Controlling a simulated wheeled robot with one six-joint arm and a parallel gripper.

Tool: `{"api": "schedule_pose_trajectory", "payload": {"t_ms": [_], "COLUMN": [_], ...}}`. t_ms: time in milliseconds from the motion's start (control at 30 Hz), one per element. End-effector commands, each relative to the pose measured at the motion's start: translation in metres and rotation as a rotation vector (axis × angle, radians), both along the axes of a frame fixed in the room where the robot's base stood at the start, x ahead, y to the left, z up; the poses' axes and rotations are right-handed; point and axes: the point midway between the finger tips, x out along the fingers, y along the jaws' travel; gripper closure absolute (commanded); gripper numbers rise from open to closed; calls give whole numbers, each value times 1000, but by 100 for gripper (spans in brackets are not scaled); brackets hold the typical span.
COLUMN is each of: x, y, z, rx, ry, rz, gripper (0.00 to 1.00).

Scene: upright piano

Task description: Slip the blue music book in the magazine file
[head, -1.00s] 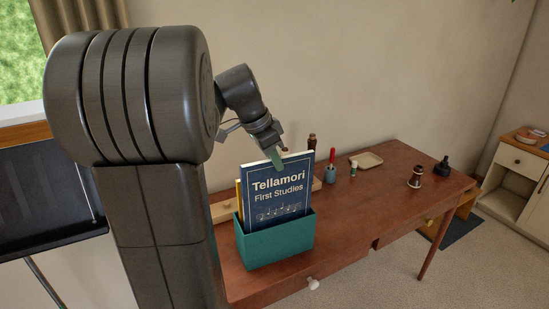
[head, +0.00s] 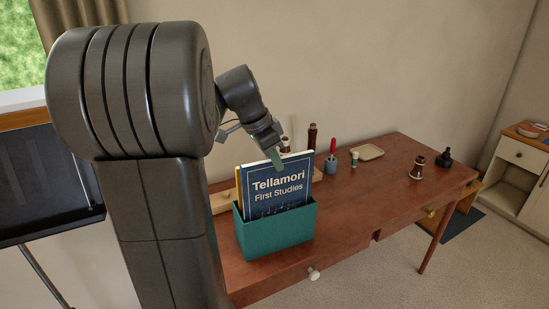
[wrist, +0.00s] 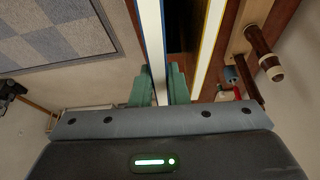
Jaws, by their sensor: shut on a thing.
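The blue music book (head: 284,184), titled "Tellamori First Studies", stands upright with its lower part inside the teal magazine file (head: 278,236). The file's front wall hides the book's bottom. My gripper (head: 276,158) is shut on the book's top edge. In the wrist view, my green fingertips (wrist: 159,88) sit on either side of the blue music book (wrist: 151,45), whose white page edge shows. A book with a yellow edge (wrist: 208,48) stands beside it with a dark gap between; in the head view a yellow strip (head: 238,187) shows behind the blue book.
The file stands on the near left of a brown desk (head: 350,215). Behind it are dark wooden pieces (head: 312,137) and a blue cup (head: 331,166). A beige tray (head: 367,152) and small dark items (head: 417,165) lie farther right. The desk's middle is clear.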

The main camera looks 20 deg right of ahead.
Motion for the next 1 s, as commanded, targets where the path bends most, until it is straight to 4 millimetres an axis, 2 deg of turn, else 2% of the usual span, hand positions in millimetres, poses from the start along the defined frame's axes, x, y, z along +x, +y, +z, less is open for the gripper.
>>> {"api": "schedule_pose_trajectory", "payload": {"t_ms": [700,1000], "x": [0,0], "y": [0,0], "z": [-30,-31], "rx": [-1,-1], "ry": [-1,-1], "rz": [0,0], "gripper": [100,100]}}
